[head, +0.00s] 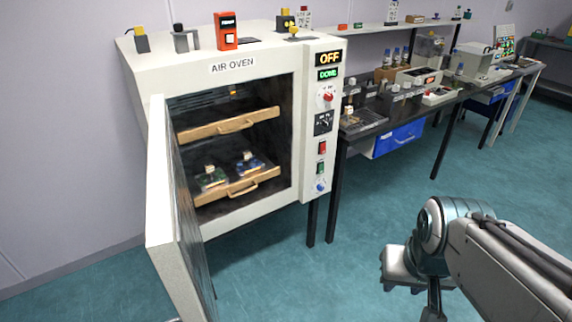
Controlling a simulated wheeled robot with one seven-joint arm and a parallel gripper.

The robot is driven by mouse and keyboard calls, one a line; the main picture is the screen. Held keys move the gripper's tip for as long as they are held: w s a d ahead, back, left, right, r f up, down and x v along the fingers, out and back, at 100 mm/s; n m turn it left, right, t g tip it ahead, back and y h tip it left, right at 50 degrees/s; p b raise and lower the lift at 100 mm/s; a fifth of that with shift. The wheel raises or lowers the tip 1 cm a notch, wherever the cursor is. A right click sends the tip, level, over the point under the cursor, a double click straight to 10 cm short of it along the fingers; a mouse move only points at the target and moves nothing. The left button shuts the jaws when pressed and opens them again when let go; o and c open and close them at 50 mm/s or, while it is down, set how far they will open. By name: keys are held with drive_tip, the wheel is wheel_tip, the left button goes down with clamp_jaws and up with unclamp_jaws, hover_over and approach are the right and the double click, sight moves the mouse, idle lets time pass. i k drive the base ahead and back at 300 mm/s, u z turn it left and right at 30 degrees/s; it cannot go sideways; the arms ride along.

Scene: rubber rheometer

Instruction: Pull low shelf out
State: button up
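The white air oven (315,120) stands at the left with its door (160,230) swung open toward me. Inside are two wooden shelves with front handles. The low shelf (262,180) carries a green item (211,180) and a blue item (249,162), each with a pale block on top. The upper shelf (200,131) looks empty. The low shelf appears within the oven cavity, its handle (243,191) facing out. My gripper (412,298) is at the lower right, well apart from the oven and pointing down. Its finger opening is not clear.
A black bench (345,140) with lab instruments and a blue drawer (398,139) stands right of the oven. The open door edge juts out on the left. The teal floor (320,275) before the oven is clear.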

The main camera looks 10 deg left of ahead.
sight(223, 151)
drive_tip(key=z, duration=0.1)
drive_tip(key=i, duration=0.75)
drive_tip(key=u, duration=0.55)
drive_tip(key=i, duration=0.55)
drive_tip(key=u, duration=0.4)
